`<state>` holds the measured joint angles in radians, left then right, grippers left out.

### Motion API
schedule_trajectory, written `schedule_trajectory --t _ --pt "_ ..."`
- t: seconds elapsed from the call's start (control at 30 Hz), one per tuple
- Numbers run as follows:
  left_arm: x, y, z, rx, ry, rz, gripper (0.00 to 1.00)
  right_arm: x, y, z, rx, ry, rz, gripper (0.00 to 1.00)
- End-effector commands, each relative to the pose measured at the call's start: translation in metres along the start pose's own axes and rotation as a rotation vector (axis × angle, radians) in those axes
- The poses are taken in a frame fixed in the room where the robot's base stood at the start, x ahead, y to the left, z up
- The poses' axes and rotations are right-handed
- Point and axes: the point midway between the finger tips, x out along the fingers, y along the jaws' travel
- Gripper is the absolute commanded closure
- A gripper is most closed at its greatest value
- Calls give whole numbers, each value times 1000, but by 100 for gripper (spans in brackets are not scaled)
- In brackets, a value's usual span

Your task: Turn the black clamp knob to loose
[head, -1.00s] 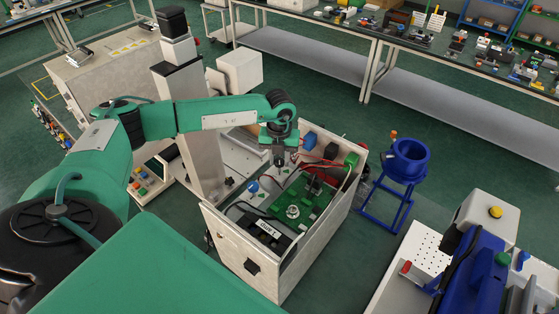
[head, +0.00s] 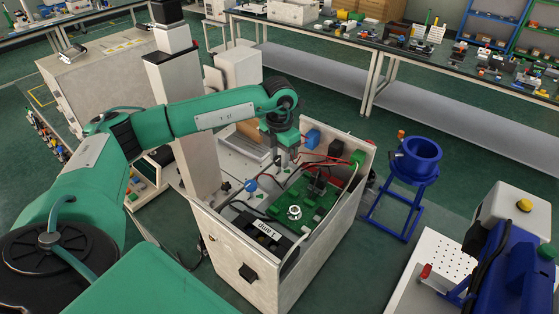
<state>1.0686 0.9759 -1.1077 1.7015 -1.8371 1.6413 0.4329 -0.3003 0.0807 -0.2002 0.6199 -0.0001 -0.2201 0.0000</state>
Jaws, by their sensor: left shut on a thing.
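My left gripper (head: 284,157) reaches down over the back left part of an open pale cabinet (head: 228,262). Its fingers are shut on a small dark part, which looks to be the black clamp knob. The fingers hide most of it, and its turned position cannot be made out. My right gripper is not in view.
The cabinet holds a green circuit board (head: 312,196), a black labelled block (head: 257,231), a blue round part (head: 250,185) and red wires. A pale column (head: 195,125) stands left of it. A blue funnel stand (head: 420,160) stands to the right, with floor between.

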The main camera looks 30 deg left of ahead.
Motion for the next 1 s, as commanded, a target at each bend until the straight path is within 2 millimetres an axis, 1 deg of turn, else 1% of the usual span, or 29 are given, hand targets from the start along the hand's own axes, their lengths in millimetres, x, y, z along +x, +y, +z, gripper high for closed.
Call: schedule_trajectory --t 0.13,0.57,0.6,0.67,0.7,1.0 --pt "-2 1 1 23 -5 1 92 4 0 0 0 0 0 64" --pt "-3 1 1 31 -6 1 92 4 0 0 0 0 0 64" --pt "-3 1 1 31 -6 1 62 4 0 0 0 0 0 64" --pt "-3 1 1 31 -5 1 50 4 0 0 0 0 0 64" --pt "-3 1 1 31 -4 1 48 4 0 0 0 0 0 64" --pt "-3 0 1 31 -3 0 48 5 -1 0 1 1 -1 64"
